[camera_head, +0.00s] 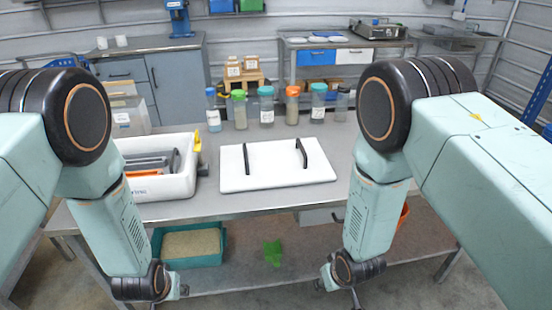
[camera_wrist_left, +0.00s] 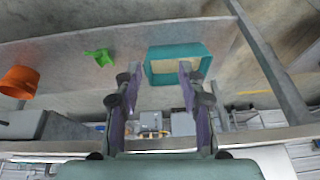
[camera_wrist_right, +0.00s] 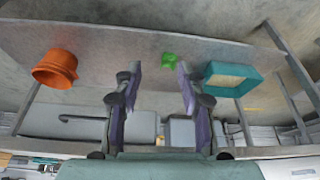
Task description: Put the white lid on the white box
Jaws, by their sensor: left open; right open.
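The white lid (camera_head: 262,180) lies flat on the grey table, with two upright black handles, in the head view. The white box (camera_head: 160,188) stands open to its left, with dark and grey items inside. The left part of the box is hidden behind my left arm. My left gripper (camera_wrist_left: 158,72) is open and empty in the left wrist view, below the table top level. My right gripper (camera_wrist_right: 159,68) is open and empty in the right wrist view, also low in front of the table. Neither gripper touches the lid or the box.
A row of bottles (camera_head: 266,106) with coloured caps stands behind the lid. A yellow object (camera_head: 197,143) is at the box's right edge. On the lower shelf are a teal bin (camera_head: 170,262), a green piece (camera_head: 272,254) and an orange pot (camera_wrist_right: 56,70). Table right of the lid looks bare.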

